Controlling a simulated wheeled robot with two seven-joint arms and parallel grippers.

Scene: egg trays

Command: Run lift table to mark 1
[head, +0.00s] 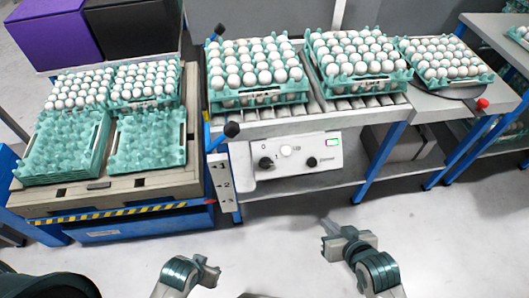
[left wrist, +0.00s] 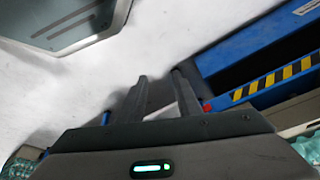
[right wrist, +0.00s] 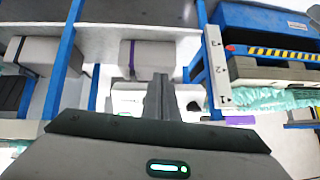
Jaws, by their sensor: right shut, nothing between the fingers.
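The lift table (head: 125,222), blue with a yellow-black striped edge, stands at the left in the head view and carries a pallet with egg trays. A white mark plate (head: 222,182) is beside it; in the right wrist view, which is upside down, the plate (right wrist: 216,70) shows several marks. The lift's red pointer (right wrist: 230,47) is level with what looks like mark 3. A control panel (head: 297,157) with dark knobs is on the conveyor front. My left gripper (head: 210,270) is open and empty, before the lift. My right gripper (head: 326,240) is shut and empty, before the panel.
Full egg trays (head: 255,75) stand on the roller conveyor (head: 355,105). Empty green trays (head: 150,140) and filled ones (head: 146,85) sit on the lift. A ball-ended lever (head: 231,130) sticks out by the conveyor corner. The floor (head: 280,230) around my grippers is clear.

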